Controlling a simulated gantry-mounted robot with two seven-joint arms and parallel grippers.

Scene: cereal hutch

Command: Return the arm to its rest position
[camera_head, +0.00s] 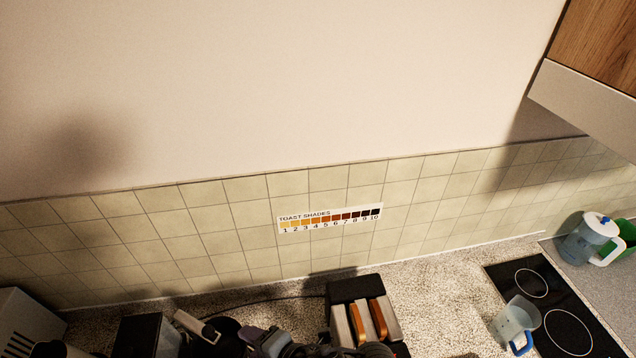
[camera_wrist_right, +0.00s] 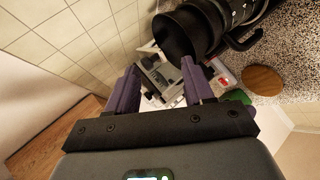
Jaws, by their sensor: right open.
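My right gripper (camera_head: 262,338) is partly in view at the bottom edge of the head view, left of the toaster (camera_head: 350,291). In the right wrist view its two purple fingers (camera_wrist_right: 160,88) are spread apart, with nothing held between them. The dark toaster has two browned bread slices (camera_head: 367,322) in its slots. The gripper is beside the toaster in the head view; I cannot tell the exact gap. My left gripper does not show.
Dark appliances (camera_head: 146,336) stand at the lower left. A clear jug (camera_head: 517,318) with a blue handle is at the black hob (camera_head: 560,300). A white-lidded pitcher (camera_head: 590,240) stands at the right. A wooden cabinet (camera_head: 598,45) overhangs at upper right. Speckled counter (camera_head: 445,285) is bare right of the toaster.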

